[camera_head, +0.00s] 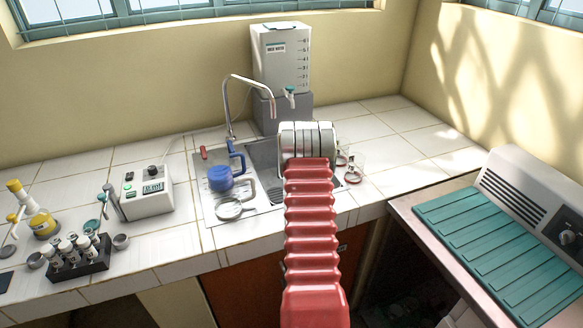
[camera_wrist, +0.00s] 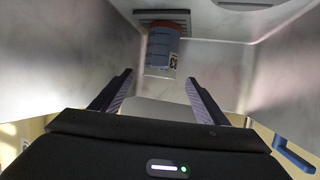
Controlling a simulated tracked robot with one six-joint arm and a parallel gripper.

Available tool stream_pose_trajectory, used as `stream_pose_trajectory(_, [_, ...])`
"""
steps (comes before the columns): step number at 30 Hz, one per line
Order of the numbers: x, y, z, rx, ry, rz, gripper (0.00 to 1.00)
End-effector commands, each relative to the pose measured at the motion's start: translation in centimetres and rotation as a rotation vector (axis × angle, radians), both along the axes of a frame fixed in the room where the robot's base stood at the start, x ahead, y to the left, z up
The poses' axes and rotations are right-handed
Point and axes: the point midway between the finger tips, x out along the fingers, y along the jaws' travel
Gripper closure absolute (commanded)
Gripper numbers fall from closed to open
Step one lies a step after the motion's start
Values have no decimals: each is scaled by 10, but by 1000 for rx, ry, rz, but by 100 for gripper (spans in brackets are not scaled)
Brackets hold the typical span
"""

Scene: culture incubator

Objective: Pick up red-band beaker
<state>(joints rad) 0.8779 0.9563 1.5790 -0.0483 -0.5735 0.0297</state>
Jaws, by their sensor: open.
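In the wrist view, a clear beaker with bluish contents, a red-orange band and a black-and-white label (camera_wrist: 163,50) is inside the grey sink basin, by a dark slotted drain grate. My gripper (camera_wrist: 160,76) is open and empty, its two dark fingers pointing towards the beaker. The beaker shows beyond the fingertips, roughly between them, and is not held. In the head view, my red arm hides the gripper and much of the basin, and this beaker cannot be seen there.
Basin walls (camera_wrist: 70,60) stand close on both sides of my gripper. In the head view, a blue mug (camera_head: 221,178) and a round dish (camera_head: 230,207) lie on the drainboard. A faucet (camera_head: 229,105) rises behind. Small glassware with red (camera_head: 353,173) is right of the sink.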

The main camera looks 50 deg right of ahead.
Motion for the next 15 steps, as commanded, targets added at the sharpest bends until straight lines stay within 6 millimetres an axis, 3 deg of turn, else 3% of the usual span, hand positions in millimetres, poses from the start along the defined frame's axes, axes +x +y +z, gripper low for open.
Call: stream_pose_trajectory(15, [12, -15, -8, 0, 1, -1, 32])
